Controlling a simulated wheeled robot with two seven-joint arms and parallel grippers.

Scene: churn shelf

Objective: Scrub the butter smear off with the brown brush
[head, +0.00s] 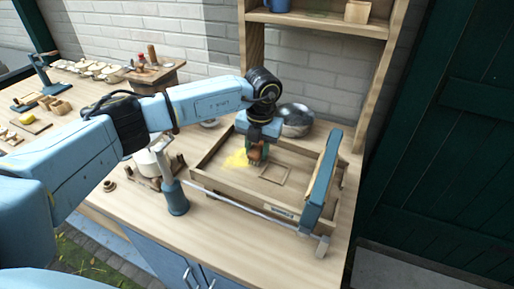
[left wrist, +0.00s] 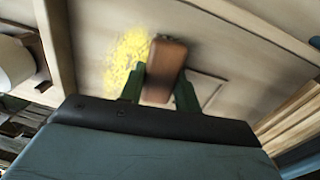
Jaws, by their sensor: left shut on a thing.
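My left gripper (head: 257,157) reaches down into a shallow wooden tray (head: 240,196) on the bench. It is shut on the brown brush (left wrist: 165,66), whose brown block sits between the two green fingers in the left wrist view. The yellow butter smear (head: 236,159) lies on the tray floor beside the brush, on its left side. It also shows in the left wrist view as a speckled yellow patch (left wrist: 124,56). The brush's underside is hidden, so I cannot tell whether it touches the floor. My right gripper is not in view.
A thin square outline (head: 275,173) marks the tray floor right of the brush. A blue upright bar (head: 322,182) and a metal rod (head: 245,208) stand along the tray's right and front. A shiny metal bowl (head: 295,120) sits behind. A wooden shelf (head: 315,22) rises at the back.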

